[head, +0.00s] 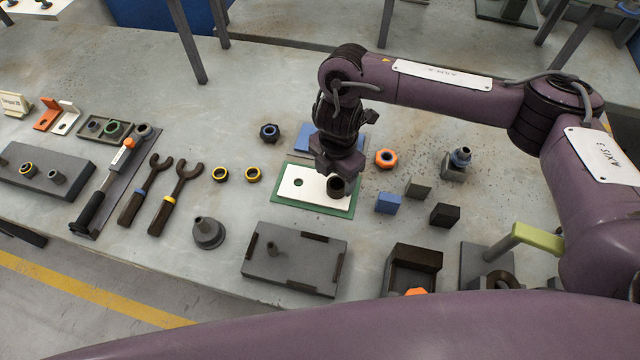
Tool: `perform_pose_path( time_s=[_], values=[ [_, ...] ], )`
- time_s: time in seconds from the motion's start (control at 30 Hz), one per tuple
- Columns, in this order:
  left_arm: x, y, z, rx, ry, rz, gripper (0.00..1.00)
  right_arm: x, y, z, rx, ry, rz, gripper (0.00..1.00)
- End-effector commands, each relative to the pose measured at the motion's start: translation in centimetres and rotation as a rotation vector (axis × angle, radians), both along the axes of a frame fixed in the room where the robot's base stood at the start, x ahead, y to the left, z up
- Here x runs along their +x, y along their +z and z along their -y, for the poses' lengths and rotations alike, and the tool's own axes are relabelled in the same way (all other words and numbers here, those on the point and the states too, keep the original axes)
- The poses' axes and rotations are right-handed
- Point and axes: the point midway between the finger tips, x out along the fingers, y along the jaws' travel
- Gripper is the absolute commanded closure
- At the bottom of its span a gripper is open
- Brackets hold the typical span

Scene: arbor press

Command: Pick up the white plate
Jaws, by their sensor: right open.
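The white plate (296,184) is a flat rectangle with a dark hole toward its left side. It lies on a slightly larger green mat (345,212) on the workbench. My right gripper (337,186) is over the right part of the plate, pointing down, and hides some of its right side. The picture is too small to tell whether the fingers touch the plate. A dark round part shows at the fingertips. My left gripper is not in view.
A blue block (388,203), an orange nut (386,158) and dark blocks (445,214) lie right of the plate. A grey fixture plate (295,262) lies in front. Two yellow-ringed bushings (253,174) and wrenches (180,195) lie left. A blue piece (305,137) is behind.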

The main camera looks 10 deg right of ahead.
Motion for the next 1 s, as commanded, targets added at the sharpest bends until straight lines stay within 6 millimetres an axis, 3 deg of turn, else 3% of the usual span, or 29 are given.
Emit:
perform_pose_path(
  time_s=[0.23,0.5,0.93,1.0],
  values=[
    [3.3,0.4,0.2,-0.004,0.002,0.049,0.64,-0.2,-2.8,0.2,-0.001,-0.002,-0.001,0.34],
    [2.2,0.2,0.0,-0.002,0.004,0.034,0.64,-0.1,-3.1,0.2,0.001,0.0,0.001,0.35],
    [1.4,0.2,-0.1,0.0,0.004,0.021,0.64,-0.1,-3.0,0.2,0.0,0.0,0.0,0.91],
    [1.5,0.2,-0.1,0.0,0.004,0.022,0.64,-0.1,-3.0,0.2,0.001,0.0,0.002,0.93]
  ],
)
